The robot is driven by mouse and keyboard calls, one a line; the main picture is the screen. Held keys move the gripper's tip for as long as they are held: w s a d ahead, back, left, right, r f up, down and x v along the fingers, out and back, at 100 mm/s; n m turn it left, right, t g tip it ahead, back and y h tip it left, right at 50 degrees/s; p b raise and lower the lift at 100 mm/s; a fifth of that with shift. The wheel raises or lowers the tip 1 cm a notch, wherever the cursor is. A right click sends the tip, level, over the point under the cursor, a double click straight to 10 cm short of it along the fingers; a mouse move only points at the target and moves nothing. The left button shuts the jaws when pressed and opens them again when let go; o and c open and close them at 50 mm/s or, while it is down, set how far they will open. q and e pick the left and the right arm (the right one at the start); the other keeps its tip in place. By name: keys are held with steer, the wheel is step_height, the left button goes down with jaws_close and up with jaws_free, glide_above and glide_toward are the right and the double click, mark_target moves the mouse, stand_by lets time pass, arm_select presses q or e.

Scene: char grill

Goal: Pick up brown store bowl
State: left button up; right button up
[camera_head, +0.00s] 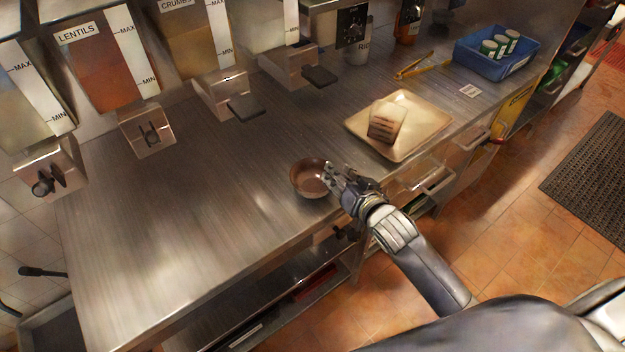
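A brown bowl (306,181) stands upright on the steel counter (190,220), close to its front edge. It looks empty. My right gripper (332,177) comes in from the lower right, with its fingertips at the right side of the bowl. The fingers overlap the bowl's right rim in the picture. I cannot tell whether they touch it or how far apart they are. My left gripper is not in view.
A square beige plate (425,138) with a grill-marked piece of food (387,121) lies right of the bowl. Yellow tongs (422,67) and a blue bin (490,70) are farther back. Dispensers (105,75) overhang the counter's back. The counter left of the bowl is clear.

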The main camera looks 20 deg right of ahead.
mark_target(313, 181)
steer(key=shift+f+p+x, duration=0.2)
steer(key=shift+p+x, duration=0.35)
steer(key=shift+x, duration=1.65)
steer(key=shift+a, duration=0.1)
steer(key=shift+s, duration=0.1)
jaws_close()
